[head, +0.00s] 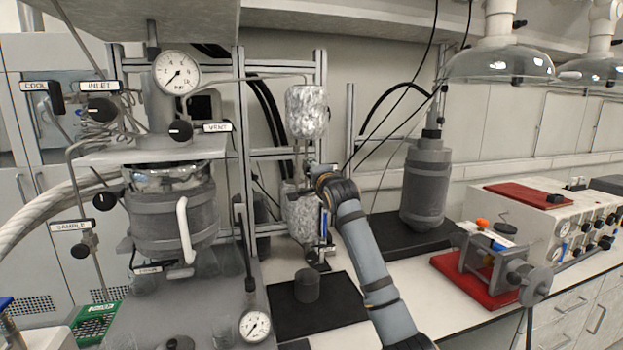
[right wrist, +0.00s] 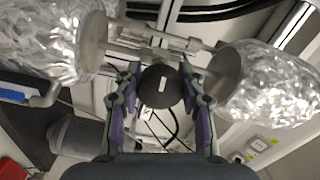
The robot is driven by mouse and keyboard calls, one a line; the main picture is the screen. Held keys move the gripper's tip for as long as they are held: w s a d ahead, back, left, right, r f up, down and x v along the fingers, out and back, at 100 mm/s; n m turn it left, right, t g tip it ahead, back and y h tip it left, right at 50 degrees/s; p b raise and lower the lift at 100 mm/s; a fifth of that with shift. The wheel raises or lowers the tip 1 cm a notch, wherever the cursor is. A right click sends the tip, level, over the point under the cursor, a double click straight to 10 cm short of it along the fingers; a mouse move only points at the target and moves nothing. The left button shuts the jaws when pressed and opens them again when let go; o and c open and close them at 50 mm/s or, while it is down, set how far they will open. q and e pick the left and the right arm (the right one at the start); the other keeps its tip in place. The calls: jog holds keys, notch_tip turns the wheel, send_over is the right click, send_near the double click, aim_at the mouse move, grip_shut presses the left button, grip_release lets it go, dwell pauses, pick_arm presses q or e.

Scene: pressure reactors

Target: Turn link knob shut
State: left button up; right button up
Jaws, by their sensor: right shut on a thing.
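The link knob (right wrist: 162,90) is a round black knob with a short white mark that stands nearly upright in the right wrist view. It sits between two foil-wrapped vessels, one at the left (right wrist: 50,45) and one at the right (right wrist: 272,85). My right gripper (right wrist: 160,82) is shut on the knob, with one finger at each side of it. In the head view my right gripper (head: 314,171) is at the gap between the upper foil-wrapped vessel (head: 307,111) and the lower one (head: 301,218). My arm and gripper hide the knob there. My left gripper is not in view.
A reactor (head: 172,215) with a gauge (head: 177,72) and several labelled black knobs stands at the left. A grey vessel (head: 427,185) stands behind my right arm. A red-based device (head: 490,275) is at the right. Metal frame posts (head: 320,80) stand close to the gripper.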

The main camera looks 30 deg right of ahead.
jog(key=shift+f+m, duration=0.1)
jog(key=shift+m, duration=0.4)
jog(key=shift+b, duration=0.3)
jog(key=o, duration=1.2)
jog(key=shift+s, duration=0.1)
jog(key=v, duration=1.1)
jog(key=shift+s, duration=0.4)
